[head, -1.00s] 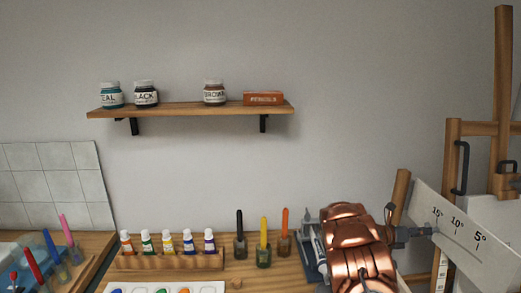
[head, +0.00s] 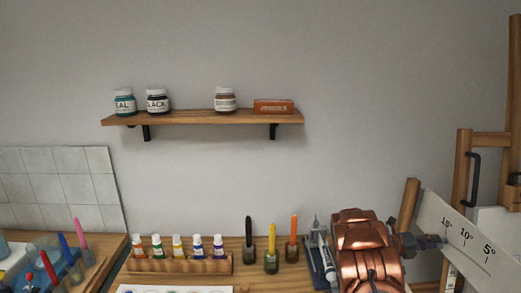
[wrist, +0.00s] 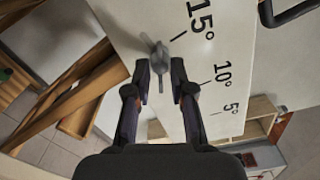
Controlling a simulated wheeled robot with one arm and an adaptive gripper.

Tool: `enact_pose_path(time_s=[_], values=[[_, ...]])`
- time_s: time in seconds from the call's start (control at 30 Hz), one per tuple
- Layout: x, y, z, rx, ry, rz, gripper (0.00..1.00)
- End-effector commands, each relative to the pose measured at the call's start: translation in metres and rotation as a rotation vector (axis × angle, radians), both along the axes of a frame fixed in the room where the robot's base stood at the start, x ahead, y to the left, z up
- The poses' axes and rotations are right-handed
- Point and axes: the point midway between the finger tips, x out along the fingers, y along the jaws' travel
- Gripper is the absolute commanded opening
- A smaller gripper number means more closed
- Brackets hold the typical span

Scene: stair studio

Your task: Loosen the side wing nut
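The grey metal wing nut (wrist: 159,58) sits on the white angle board (wrist: 125,22), beside its 15° mark. In the wrist view my gripper (wrist: 159,68) has its two dark fingers on either side of the wing nut, with gaps showing between fingers and nut. The fingers look open; contact cannot be made out. In the head view my gripper (head: 428,241) is at the left part of the angle board (head: 465,240), and the wing nut is hard to tell apart from the fingers there.
A wooden easel frame (head: 465,195) with a black handle (head: 473,178) stands at the right. A grey tool holder (head: 318,255), brush jars (head: 271,262) and a paint rack (head: 180,266) are left of my arm. A wall shelf (head: 200,118) is higher up.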

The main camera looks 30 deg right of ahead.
Motion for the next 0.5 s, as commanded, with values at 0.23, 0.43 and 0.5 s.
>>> enact_pose_path(time_s=[0.23,0.43,0.5], values=[[0.0001,0.0,0.0001,-0.001,-0.003,0.0,0.33],[0.0028,0.0036,0.0004,-0.002,-0.003,0.001,0.33],[0.0058,0.0083,0.0005,-0.003,-0.004,0.002,0.33]])
